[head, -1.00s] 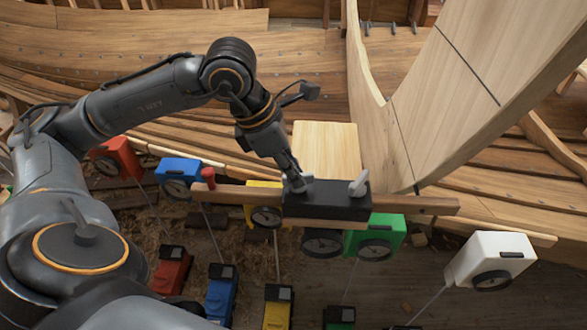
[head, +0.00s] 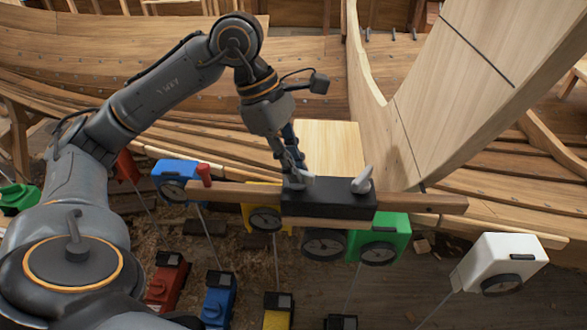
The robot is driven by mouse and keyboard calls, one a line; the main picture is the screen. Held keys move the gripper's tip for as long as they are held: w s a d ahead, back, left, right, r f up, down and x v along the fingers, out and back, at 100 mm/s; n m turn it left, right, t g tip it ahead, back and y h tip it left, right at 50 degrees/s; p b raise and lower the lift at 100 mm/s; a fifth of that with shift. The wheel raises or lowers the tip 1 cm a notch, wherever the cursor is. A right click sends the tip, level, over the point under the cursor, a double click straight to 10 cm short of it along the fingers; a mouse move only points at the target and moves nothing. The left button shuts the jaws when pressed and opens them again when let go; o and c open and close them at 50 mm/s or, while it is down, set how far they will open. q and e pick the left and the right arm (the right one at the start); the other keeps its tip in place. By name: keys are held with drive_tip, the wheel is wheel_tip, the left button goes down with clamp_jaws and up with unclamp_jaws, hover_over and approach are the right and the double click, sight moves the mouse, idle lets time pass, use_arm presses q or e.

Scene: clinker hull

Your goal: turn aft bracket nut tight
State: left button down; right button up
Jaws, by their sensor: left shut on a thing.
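A black bracket (head: 335,199) lies across a long wooden batten (head: 420,204) in the middle of the head view. Two pale grey wing nuts stand on its top. My left gripper (head: 294,177) points down at the bracket's left end and is shut on the left nut (head: 306,181), hiding part of it. The right nut (head: 362,182) stands free and tilted, with no gripper on it. I cannot tell from this view how tight either nut is. My right gripper does not show.
Blue (head: 177,173), green (head: 385,238) and white (head: 499,258) boxes with dark dials stand along the hull. A yellow one (head: 259,195) is partly hidden behind the batten. A pale board (head: 333,145) lies behind the bracket. The big curved timber (head: 460,80) rises at the right.

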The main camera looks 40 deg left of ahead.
use_arm(q)
drive_tip(key=shift+w+m+g+b, duration=0.1)
drive_tip(key=shift+m+g+b, duration=0.35)
drive_tip(key=shift+m, duration=0.65)
drive_tip(key=c, duration=1.4)
unclamp_jaws()
drive_tip(key=shift+r, duration=0.15)
drive_tip(key=v, duration=1.1)
drive_tip(key=shift+a+r, duration=0.25)
drive_tip(key=shift+r, duration=0.05)
drive_tip(key=shift+w, duration=0.1)
drive_tip(key=shift+f, duration=0.1)
